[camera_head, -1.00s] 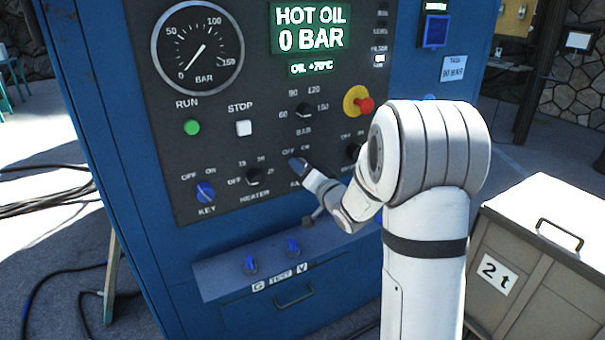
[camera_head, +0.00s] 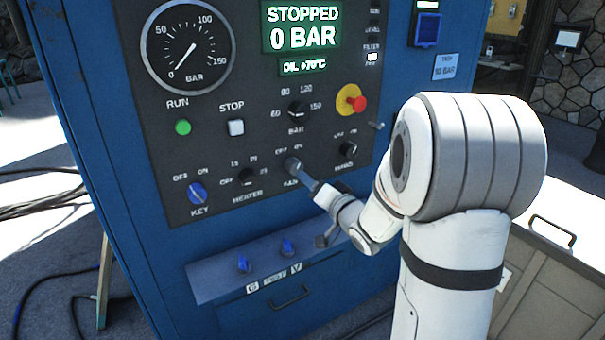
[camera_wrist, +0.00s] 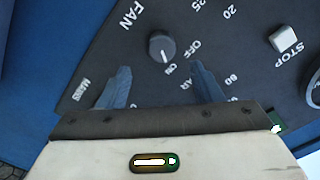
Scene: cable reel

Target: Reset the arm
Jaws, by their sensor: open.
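My gripper (camera_head: 296,167) is in front of the fan switch position on the dark control panel (camera_head: 215,140) and largely hides that switch in the head view. In the wrist view my gripper (camera_wrist: 162,78) has its two blue-grey fingers spread wide with nothing between them. The round black fan knob (camera_wrist: 162,46) sits beyond the fingertips, apart from them, with its white mark toward ON. My white arm comes in from the right. The panel display (camera_head: 301,28) reads STOPPED, 0 BAR, and oil +70°C.
A shelf with blue valves (camera_head: 243,265) juts out below the panel. A grey box with a handle (camera_head: 555,265) stands at the right, beside my arm.

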